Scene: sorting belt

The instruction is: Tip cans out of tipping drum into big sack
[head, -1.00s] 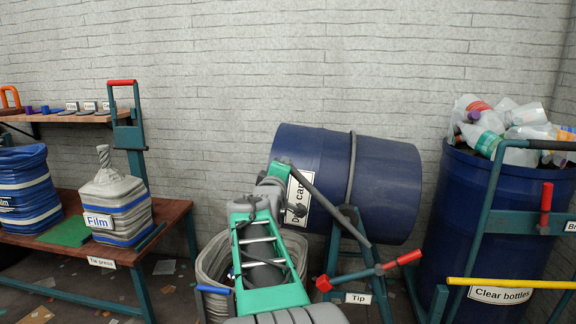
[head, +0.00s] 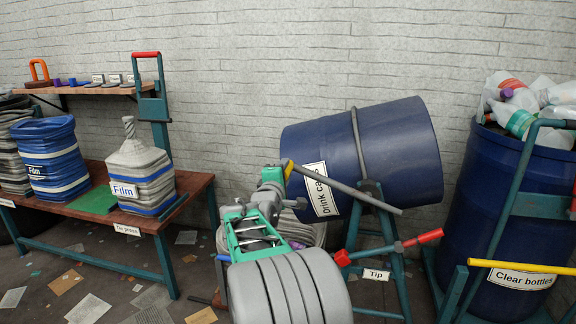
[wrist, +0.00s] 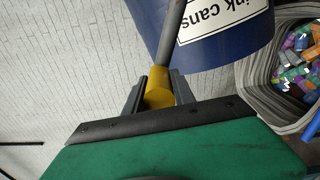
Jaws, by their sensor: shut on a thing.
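The tipping drum (head: 380,135) is a big blue barrel labelled "Drink cans", hung on a teal stand labelled "Tip". Its left end is low and its right end raised. A grey lever (head: 350,188) runs along its side and ends in a yellow grip. My gripper (head: 287,172) is shut on that yellow grip (wrist: 158,88), which sits between the fingers in the wrist view. The big sack (head: 312,234) is grey and stands below the drum's left end, mostly hidden by my arm. In the wrist view, its open mouth (wrist: 262,72) shows many-coloured cans inside.
A red-handled lever (head: 430,236) sticks out of the drum's stand. The clear-bottles barrel (head: 490,190) stands right behind a teal frame with a yellow bar (head: 520,266). A bench (head: 190,186) with film bales is at left. Flat scraps lie on the floor.

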